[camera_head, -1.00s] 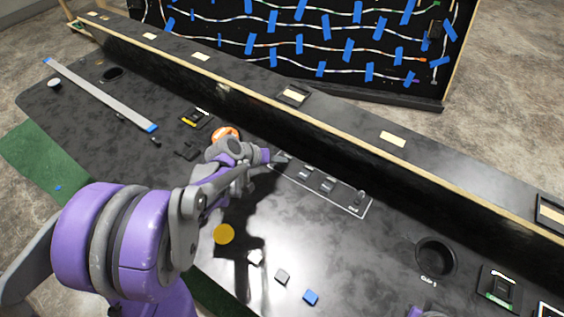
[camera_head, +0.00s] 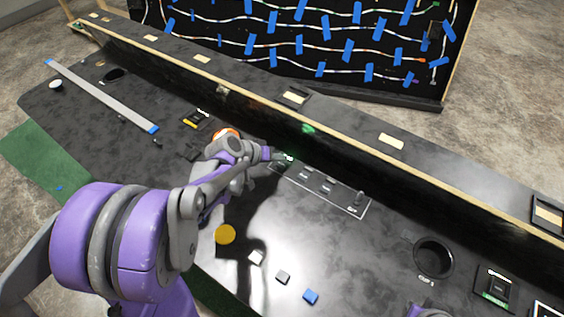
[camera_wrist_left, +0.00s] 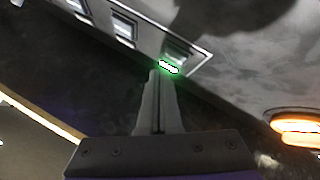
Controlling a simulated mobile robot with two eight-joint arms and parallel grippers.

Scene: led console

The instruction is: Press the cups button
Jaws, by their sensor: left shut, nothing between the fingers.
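A framed button panel (camera_head: 340,196) lies on the black console, with several dark switches in a row. At its left end a small label glows green (camera_head: 289,157); its text is too small to read surely. My left gripper (camera_head: 284,160) is shut and empty, with its tips at that glowing end. In the left wrist view the closed fingers (camera_wrist_left: 160,76) end right at the green-lit label (camera_wrist_left: 168,67), over the button beside it. The fingers partly hide this button, and I cannot tell how far it is pressed.
An orange-ringed round button (camera_head: 226,134) is behind my left arm. A yellow disc (camera_head: 225,234) and small white, grey and blue blocks (camera_head: 311,296) lie in front. A round cup hole (camera_head: 434,257) is at right. A raised ledge (camera_head: 345,122) runs behind the panel.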

